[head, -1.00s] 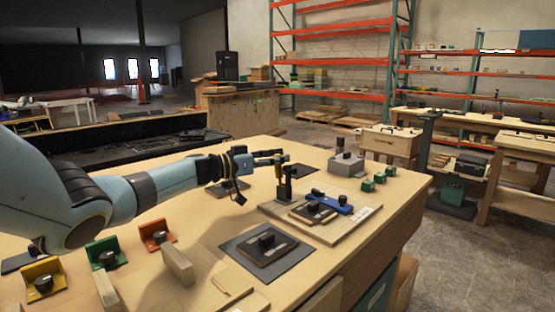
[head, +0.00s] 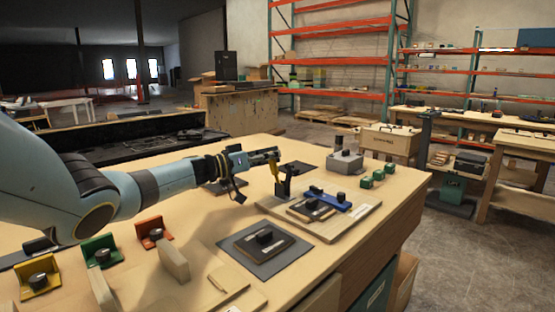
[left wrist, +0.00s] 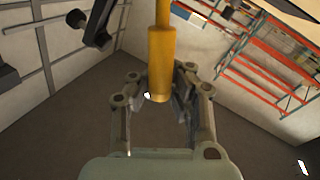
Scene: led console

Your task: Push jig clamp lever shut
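The jig clamp lever has a yellow handle (head: 276,172) on a dark post (head: 285,190), at the back left of the wooden jig board (head: 332,235). The handle is raised and leans left in the head view. My left gripper (head: 276,154) is beside the top of the handle. In the left wrist view, the handle (left wrist: 161,62) comes down from the top edge, its end between my left gripper's fingers (left wrist: 161,95). The fingers are apart; whether they touch the handle is unclear. My right gripper is not in view.
A dark plate with a blue bar (head: 330,198) lies on the jig board. A dark mat (head: 250,254) lies in front. Yellow, green and orange brackets (head: 154,233) stand at left.

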